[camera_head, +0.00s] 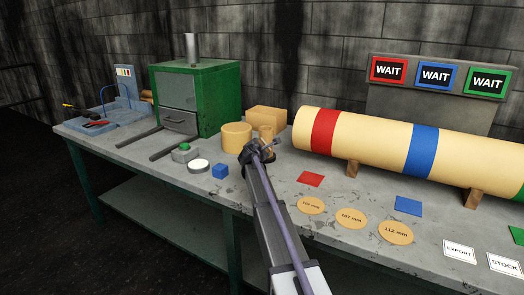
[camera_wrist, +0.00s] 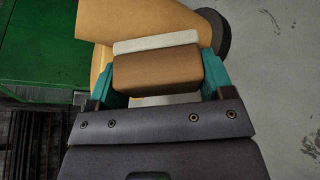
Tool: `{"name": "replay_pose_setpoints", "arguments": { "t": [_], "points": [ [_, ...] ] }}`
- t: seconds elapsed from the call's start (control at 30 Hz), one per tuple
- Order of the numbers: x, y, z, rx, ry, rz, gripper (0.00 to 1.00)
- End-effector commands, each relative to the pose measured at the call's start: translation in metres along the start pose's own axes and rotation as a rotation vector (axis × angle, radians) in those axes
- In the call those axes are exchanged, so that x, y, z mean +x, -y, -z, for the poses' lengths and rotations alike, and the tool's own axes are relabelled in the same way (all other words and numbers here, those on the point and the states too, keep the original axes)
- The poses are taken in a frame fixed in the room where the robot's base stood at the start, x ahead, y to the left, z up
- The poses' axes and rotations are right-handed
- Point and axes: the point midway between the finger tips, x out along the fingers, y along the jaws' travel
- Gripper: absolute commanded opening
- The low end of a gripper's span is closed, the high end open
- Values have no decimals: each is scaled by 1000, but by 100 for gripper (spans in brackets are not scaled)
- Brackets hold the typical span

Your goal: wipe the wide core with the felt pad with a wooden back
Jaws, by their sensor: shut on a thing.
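My gripper (camera_head: 260,147) is shut on the felt pad with a wooden back. In the wrist view my gripper's teal fingers (camera_wrist: 158,72) clasp the brown wooden back (camera_wrist: 155,73), and the pale felt (camera_wrist: 155,42) faces away from my palm. A short, wide tan cylinder (camera_head: 236,136), which looks like the wide core, stands on the bench just left of my gripper in the head view. A tan surface (camera_wrist: 130,18) lies beyond the felt in the wrist view; I cannot tell whether they touch. A narrower tan cylinder (camera_head: 265,132) stands behind my gripper, partly hidden.
A tan box (camera_head: 267,117) and green oven (camera_head: 205,95) stand behind. A large banded roll (camera_head: 375,140) lies right. Round labelled discs (camera_head: 350,218) lie in front of it.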

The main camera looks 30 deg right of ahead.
Motion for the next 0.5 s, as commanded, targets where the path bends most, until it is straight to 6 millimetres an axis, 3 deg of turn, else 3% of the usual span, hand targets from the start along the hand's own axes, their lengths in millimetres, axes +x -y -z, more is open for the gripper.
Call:
{"name": "replay_pose_setpoints", "arguments": {
  "t": [0.23,0.5],
  "points": [
    [7,-19,18,-1,0,0,55],
    [6,-26,11,0,1,0,55]
  ]
}}
